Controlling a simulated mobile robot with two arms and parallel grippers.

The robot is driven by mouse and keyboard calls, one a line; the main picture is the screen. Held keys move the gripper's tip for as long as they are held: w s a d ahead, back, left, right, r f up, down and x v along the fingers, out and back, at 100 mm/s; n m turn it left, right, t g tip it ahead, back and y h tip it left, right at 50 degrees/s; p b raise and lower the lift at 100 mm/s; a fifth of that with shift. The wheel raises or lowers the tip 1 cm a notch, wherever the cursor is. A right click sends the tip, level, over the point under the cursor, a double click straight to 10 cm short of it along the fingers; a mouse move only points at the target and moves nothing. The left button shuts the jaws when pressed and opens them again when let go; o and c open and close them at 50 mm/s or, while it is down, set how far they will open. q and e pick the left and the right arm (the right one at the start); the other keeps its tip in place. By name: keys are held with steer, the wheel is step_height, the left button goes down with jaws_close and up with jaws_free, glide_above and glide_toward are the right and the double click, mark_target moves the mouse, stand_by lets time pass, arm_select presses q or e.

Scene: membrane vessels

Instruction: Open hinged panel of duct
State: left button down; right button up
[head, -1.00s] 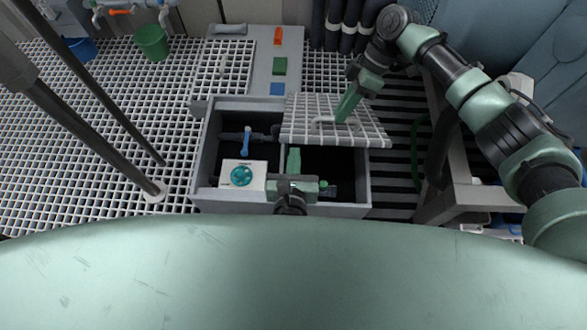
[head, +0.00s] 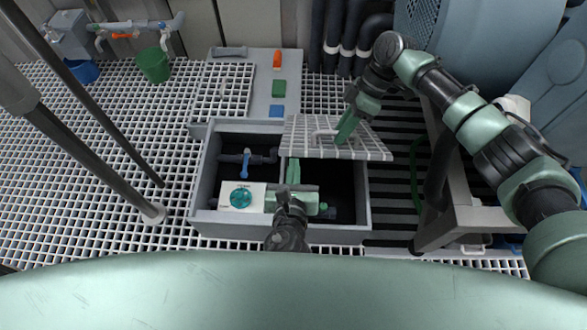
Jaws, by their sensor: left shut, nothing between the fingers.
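The duct (head: 205,178) is a grey open-topped box in the floor. Its hinged panel (head: 362,145), a light grid plate, stands tilted with its near edge raised above the right compartment. The panel has a pale handle (head: 321,136). My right gripper (head: 343,135) reaches down from the right and is at the right part of this handle, appearing shut on it; the fingertips partly hide the grip. My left gripper (head: 293,172) is shut and empty over the divider, below the panel's near left corner, and covers part of the box.
The left compartment holds a blue-handled valve (head: 246,163) and a white box with a teal knob (head: 241,197). A bench frame (head: 455,205) stands right.

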steer(key=shift+o, duration=0.7)
steer(key=shift+f, duration=0.25)
steer(key=shift+r, duration=0.1)
steer(key=shift+r, duration=0.1)
